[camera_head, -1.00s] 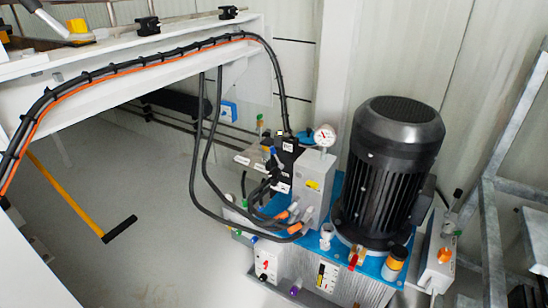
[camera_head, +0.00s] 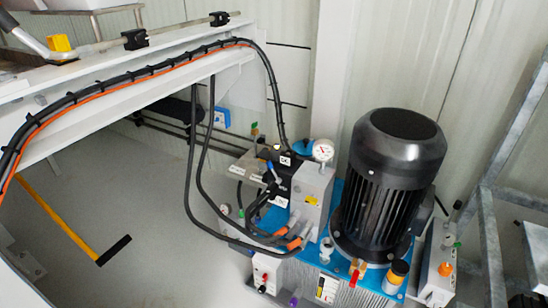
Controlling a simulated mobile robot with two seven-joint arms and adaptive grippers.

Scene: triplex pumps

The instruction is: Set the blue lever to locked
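A small blue lever (camera_head: 273,169) shows on the black valve block (camera_head: 284,176) beside the pressure gauge. It is too small for me to read its setting or label. Black hoses pass close in front of the block and partly cover it. Neither of my grippers is in view.
A large black motor (camera_head: 397,180) stands right of the block on a blue-topped power unit. The gauge (camera_head: 323,150) sits left of it. A white beam with cables (camera_head: 150,80) crosses the upper left. A yellow bar with a black end (camera_head: 60,217) hangs over open floor. Metal framing (camera_head: 490,225) stands at right.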

